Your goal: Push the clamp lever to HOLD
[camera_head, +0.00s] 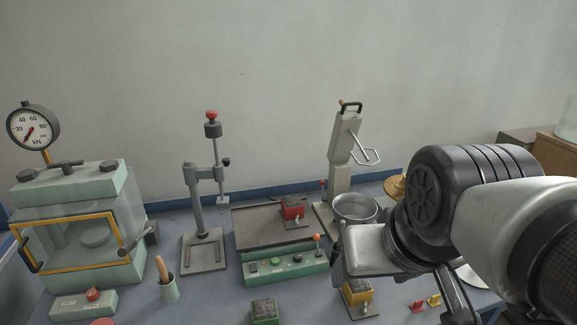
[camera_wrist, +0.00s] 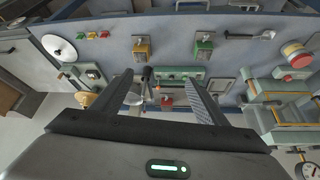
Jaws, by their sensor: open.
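A small lever with an orange knob (camera_head: 317,238) stands near the right end of the green control box (camera_head: 270,273), close to upright. I take it to be the clamp lever; no HOLD mark is readable. The box also shows in the wrist view (camera_wrist: 178,71), beyond my fingers. My gripper (camera_wrist: 160,79) is open, its two dark fingers apart with nothing held between them. In the head view my wrist hangs to the right of the box, and the fingers are mostly hidden. I cannot tell the gap between fingers and lever.
Behind the box lies a dark plate (camera_head: 262,239) with a red block (camera_head: 292,207). A metal bowl (camera_head: 355,208) and a tall pale stand (camera_head: 342,155) are close to my wrist. A drill-like stand (camera_head: 197,220) and a glazed press (camera_head: 75,230) stand left.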

